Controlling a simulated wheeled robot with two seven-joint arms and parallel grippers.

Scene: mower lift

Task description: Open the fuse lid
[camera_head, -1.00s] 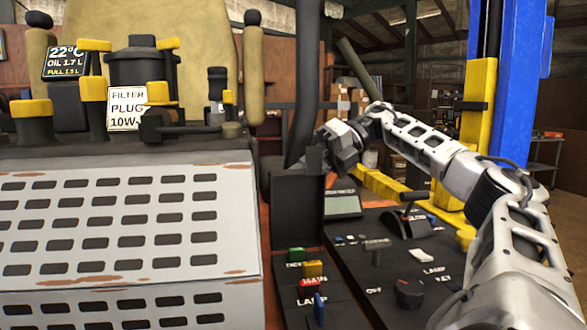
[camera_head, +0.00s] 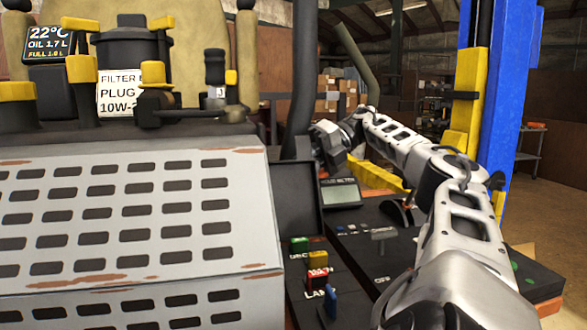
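The dark fuse lid (camera_head: 297,198) stands upright behind the open fuse bay, just right of the grey slotted cover. Below it the fuses are exposed: a green fuse (camera_head: 299,245), a yellow fuse (camera_head: 317,258), a red fuse (camera_head: 318,280) and a blue fuse (camera_head: 330,302). My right gripper (camera_head: 328,142) is by the lid's upper right edge, at the end of the arm from the right. I cannot tell whether it touches the lid, and its fingers are too small and dark to judge. My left gripper is not in view.
The grey slotted cover (camera_head: 135,213) fills the left. A control panel with a small display (camera_head: 341,193) lies under my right arm. A blue lift post (camera_head: 512,75) with yellow parts stands behind the arm. Open floor (camera_head: 555,215) shows at far right.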

